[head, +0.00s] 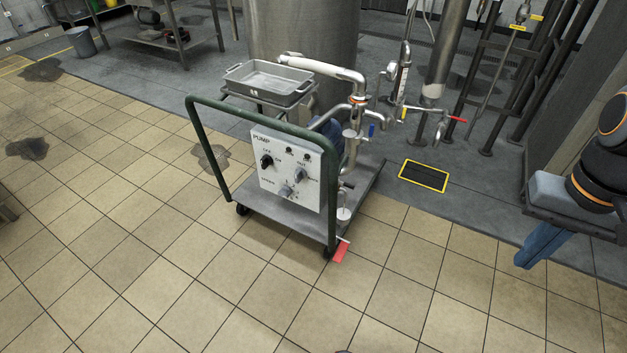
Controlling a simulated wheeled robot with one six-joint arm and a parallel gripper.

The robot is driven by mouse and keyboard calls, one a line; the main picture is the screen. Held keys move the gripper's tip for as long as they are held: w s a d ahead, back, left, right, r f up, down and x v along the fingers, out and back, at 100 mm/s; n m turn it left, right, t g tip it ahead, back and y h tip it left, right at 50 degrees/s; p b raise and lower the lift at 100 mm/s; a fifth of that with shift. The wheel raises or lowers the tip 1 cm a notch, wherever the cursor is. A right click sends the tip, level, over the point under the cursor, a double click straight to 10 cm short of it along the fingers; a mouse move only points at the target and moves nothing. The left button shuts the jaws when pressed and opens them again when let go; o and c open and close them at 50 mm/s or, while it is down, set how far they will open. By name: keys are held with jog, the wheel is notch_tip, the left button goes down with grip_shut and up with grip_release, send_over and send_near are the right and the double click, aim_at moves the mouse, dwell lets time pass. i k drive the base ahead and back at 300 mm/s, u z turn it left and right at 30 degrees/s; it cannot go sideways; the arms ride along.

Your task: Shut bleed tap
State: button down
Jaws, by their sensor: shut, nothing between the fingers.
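No label marks a bleed tap, so I cannot tell which valve it is. A pump cart (327,222) carries a pipe stack with a small blue-handled valve (371,130). Lower on the same pipework is a small dark-handled tap (346,185), above a small pale cup-like part (343,213). Behind, a yellow handle (404,114) sits on a thin vertical pipe, and a red handle (457,119) sticks out right from a tap on a thick pipe. These are too small to tell open from shut. My gripper is out of view.
The cart has a green push handle (262,118), a white PUMP control panel (289,170) and a metal tray (268,82). A red tag (341,251) hangs by its front wheel. A yellow-edged floor drain (423,175) lies right of it. The tiled floor in front is clear.

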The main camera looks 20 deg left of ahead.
aim_at(345, 183)
jog(key=k, duration=0.6)
jog(key=u, duration=0.55)
jog(key=i, duration=0.7)
jog(key=u, duration=0.45)
jog(key=i, duration=0.75)
jog(key=z, duration=0.15)
